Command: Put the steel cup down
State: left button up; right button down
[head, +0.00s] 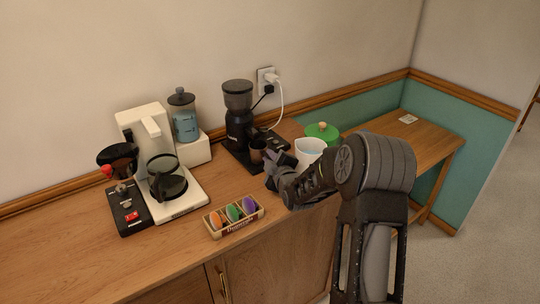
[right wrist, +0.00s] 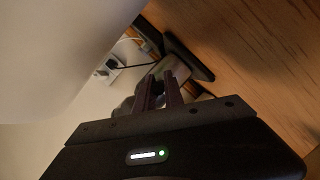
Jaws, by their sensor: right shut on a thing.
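The steel cup (head: 257,149) looks small and dark in the head view, at the front of the black coffee grinder (head: 238,115). My right gripper (head: 268,161) reaches in from the right and is shut on the cup, partly covering it. In the right wrist view, a greyish cup-like shape (right wrist: 179,68) shows just beyond the two fingers (right wrist: 159,94), against a dark flat base (right wrist: 190,52). I cannot tell whether the cup's bottom touches that base. My left gripper is not in view.
A white jug (head: 309,151) and a green-lidded pot (head: 323,131) stand close behind my right wrist. A tray of coloured items (head: 234,216) sits at the counter's front. A coffee maker (head: 164,165) stands left.

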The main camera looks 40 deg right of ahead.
jog(key=shift+f+b, duration=0.2)
jog(key=shift+b, duration=0.15)
jog(key=c, duration=1.4)
grip_release()
jog(key=shift+r, duration=0.1)
jog(key=shift+c, duration=0.2)
jog(key=shift+s+r+p, duration=0.1)
jog(key=shift+r+p, duration=0.1)
jog(key=shift+p, duration=0.1)
jog(key=b+v, duration=0.2)
jog(key=v, duration=1)
jog(key=shift+f, duration=0.15)
